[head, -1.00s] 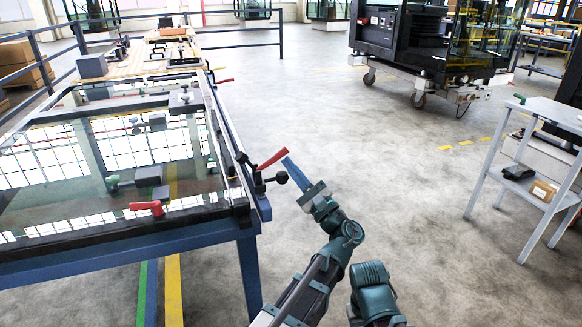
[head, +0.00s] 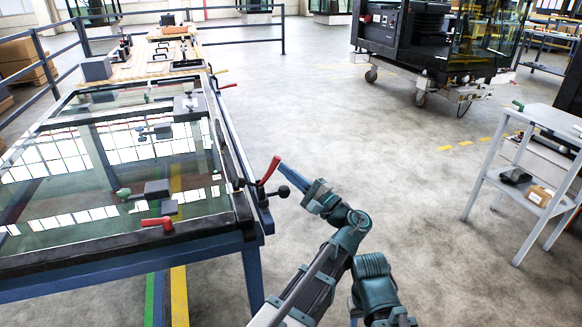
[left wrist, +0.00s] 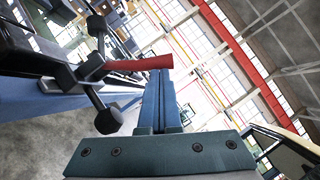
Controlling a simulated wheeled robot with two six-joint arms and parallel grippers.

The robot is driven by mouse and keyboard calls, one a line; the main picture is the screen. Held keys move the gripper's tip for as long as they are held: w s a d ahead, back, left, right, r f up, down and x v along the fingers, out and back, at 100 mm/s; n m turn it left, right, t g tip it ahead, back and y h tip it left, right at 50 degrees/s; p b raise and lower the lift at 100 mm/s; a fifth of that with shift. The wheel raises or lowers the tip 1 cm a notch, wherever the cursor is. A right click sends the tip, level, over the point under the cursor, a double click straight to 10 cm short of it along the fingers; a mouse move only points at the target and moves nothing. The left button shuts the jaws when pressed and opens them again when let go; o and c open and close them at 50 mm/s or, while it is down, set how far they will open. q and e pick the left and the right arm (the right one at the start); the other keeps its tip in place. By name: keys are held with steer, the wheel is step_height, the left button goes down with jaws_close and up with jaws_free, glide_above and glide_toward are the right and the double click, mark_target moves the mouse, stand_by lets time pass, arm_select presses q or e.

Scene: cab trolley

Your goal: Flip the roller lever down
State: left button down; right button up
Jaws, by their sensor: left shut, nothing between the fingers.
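A red lever (head: 269,171) stands on a black fitting at the right edge of the glass-topped table, tilted up and to the right. A black ball-ended bar (head: 283,191) sits beside it. My left gripper (head: 283,167) is shut and empty, its blue fingers pointing up-left at the lever from the right. In the left wrist view the red lever (left wrist: 138,64) runs across to the tips of the shut fingers (left wrist: 160,73). The tips look close against its end; I cannot tell whether they touch. My right gripper is not in view.
The glass-topped table (head: 245,212) has a dark frame, with a second red lever (head: 158,223) at its near edge. A grey shelf trolley (head: 486,178) stands at the right, and a black machine on casters (head: 400,40) at the back. The floor between is clear.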

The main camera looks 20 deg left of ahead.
arm_select(q)
steer(key=n+p, duration=0.1)
steer(key=r+n+g+p, duration=0.1)
steer(key=p, duration=0.1)
steer(key=a+r+n+h+p, duration=0.1)
steer(key=shift+s+n+g, duration=0.3)
steer(key=shift+s+g, duration=0.05)
steer(key=shift+g, duration=0.05)
steer(key=shift+s+a+r+n+h+p, duration=0.1)
steer(key=shift+s+a+n+h+p, duration=0.35)
steer(key=shift+p, duration=0.35)
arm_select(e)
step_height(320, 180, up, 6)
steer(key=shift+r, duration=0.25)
arm_select(q)
steer(key=shift+w+a, duration=0.1)
